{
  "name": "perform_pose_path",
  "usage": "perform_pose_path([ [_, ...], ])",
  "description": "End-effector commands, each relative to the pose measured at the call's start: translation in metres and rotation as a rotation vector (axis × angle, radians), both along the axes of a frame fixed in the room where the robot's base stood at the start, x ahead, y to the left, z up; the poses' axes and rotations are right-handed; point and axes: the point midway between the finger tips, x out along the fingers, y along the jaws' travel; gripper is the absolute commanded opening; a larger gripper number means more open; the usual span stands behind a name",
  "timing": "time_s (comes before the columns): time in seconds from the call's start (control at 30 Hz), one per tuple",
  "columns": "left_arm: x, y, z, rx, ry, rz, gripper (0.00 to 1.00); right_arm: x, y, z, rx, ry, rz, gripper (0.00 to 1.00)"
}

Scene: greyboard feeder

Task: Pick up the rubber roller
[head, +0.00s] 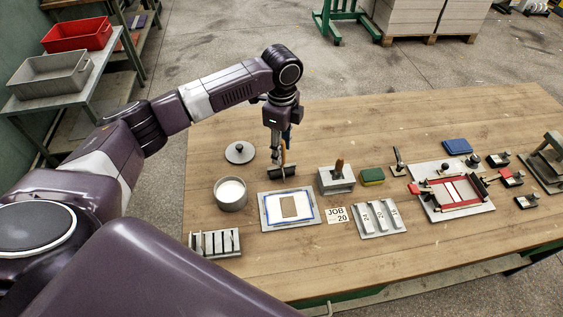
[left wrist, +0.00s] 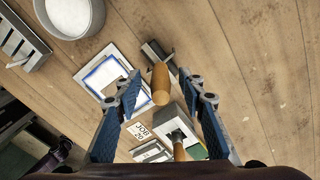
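The rubber roller (head: 280,172) stands on the table behind the blue-framed board, its dark roller low and its wooden handle pointing up. In the left wrist view the roller's wooden handle (left wrist: 160,84) points toward the camera, with the dark body (left wrist: 156,54) behind it. My left gripper (head: 280,150) points down over the roller. In the left wrist view its two blue-grey fingers (left wrist: 160,88) are spread, one on each side of the handle, with visible gaps. Whether a finger touches the handle cannot be told from the head view. My right gripper is not in view.
A grey block with a wooden handle (head: 336,180) stands just right of the roller. The blue-framed board (head: 267,221), a round pot (head: 230,194) and a round lid (head: 240,152) are close by. The table (head: 350,125) is clear behind the roller.

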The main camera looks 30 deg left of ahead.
Motion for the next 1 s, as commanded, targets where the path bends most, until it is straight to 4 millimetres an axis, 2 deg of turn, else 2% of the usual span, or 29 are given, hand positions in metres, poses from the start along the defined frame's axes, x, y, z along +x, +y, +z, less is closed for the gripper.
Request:
perform_pose_path([
  [0.2, 0.000, 0.001, -0.021, 0.001, -0.001, 0.001, 0.37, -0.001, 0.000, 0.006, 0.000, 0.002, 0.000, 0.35],
  [0.43, 0.000, 0.001, -0.022, 0.001, -0.002, 0.001, 0.36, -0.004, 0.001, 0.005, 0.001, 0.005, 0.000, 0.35],
  [0.77, 0.000, 0.001, -0.022, 0.001, -0.002, 0.001, 0.00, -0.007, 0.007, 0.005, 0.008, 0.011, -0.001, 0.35],
  [1.0, 0.001, 0.001, -0.021, 0.000, -0.003, 0.001, 0.00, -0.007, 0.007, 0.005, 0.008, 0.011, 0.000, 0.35],
])
